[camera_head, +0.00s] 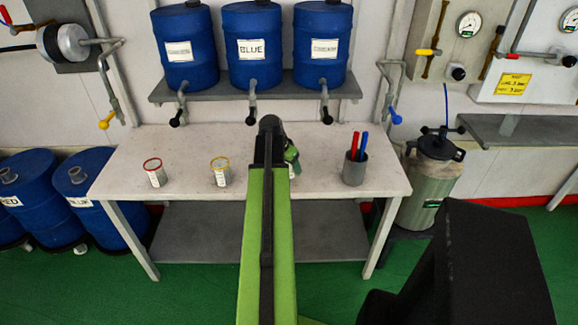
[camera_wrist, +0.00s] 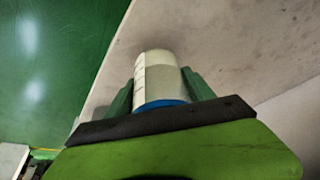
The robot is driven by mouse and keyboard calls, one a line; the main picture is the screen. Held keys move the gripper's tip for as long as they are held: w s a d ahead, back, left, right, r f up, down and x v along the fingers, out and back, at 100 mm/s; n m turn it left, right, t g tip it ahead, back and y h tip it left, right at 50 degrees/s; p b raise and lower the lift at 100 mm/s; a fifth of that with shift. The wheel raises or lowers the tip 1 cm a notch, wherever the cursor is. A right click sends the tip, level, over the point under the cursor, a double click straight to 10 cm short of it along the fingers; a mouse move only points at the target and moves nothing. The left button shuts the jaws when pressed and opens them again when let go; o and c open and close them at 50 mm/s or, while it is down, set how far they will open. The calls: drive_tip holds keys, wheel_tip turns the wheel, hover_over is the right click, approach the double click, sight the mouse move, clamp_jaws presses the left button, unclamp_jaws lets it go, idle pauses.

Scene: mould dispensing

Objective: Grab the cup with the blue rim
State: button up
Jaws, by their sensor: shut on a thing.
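The cup with the blue rim (camera_wrist: 158,75) is pale with faint markings on its side. In the wrist view it sits between the two green fingers of my gripper (camera_wrist: 160,92), which is shut on it. Its blue rim shows at the lower end, close to the dark edge of my gripper. In the head view my gripper (camera_head: 291,155) is over the table (camera_head: 130,165), and my arm hides the cup there. I cannot tell whether the cup touches the tabletop.
A red-rimmed cup (camera_head: 155,174) and a yellow-rimmed cup (camera_head: 221,174) stand to the left. A grey holder (camera_head: 354,170) with red and blue sticks stands to the right. A shelf (camera_head: 230,92) with three blue barrels and taps hangs behind.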

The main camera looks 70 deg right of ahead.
drive_tip(key=s+a+r+p, duration=0.2)
drive_tip(key=s+r+p, duration=0.3)
drive_tip(key=s, duration=0.6)
drive_tip(key=shift+s+a+r+p, duration=0.25)
drive_tip(key=shift+r+p, duration=0.15)
drive_tip(key=shift+r, duration=0.7)
